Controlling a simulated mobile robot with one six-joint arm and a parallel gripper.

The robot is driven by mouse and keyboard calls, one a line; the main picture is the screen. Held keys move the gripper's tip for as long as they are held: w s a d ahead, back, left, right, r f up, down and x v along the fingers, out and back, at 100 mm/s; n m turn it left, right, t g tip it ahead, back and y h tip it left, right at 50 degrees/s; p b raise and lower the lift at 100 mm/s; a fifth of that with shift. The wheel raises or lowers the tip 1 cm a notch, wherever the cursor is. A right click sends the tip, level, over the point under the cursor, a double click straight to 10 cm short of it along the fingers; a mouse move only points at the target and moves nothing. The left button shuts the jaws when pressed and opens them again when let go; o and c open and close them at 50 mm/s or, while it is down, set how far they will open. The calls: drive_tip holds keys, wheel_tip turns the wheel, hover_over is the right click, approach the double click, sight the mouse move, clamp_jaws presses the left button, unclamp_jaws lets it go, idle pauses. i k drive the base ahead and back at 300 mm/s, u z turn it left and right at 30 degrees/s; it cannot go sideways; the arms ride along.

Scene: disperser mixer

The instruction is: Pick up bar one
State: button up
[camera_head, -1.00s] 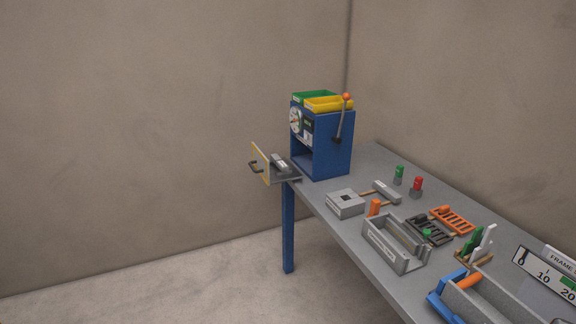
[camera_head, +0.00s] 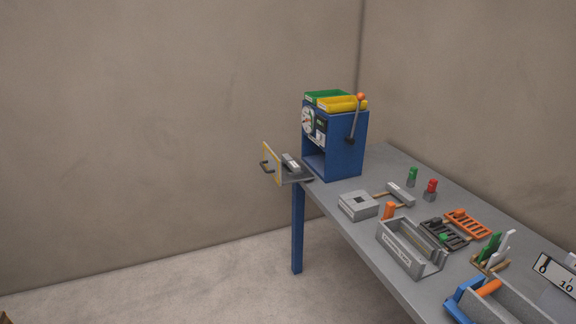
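No label reading bar one can be made out. A light grey bar-like block (camera_head: 291,161) lies on the pulled-out shelf (camera_head: 294,179) of the blue machine (camera_head: 334,140). A second grey bar-like head (camera_head: 401,193) with a wooden handle lies on the table, like a hammer. A grey open tray (camera_head: 409,248) with a label on its front holds a long grey piece, partly hidden by its walls. I cannot tell which of these is bar one. My gripper is not in view.
The grey table (camera_head: 372,160) also holds a grey block with a square hole (camera_head: 359,205), orange and black racks (camera_head: 467,224), green and red cylinders (camera_head: 431,190), and a blue-handled box (camera_head: 463,299). Yellow and green bins (camera_head: 342,104) top the machine.

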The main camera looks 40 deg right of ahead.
sight(289, 161)
drive_tip(key=z, duration=0.1)
drive_tip(key=i, duration=1)
drive_tip(key=u, duration=0.05)
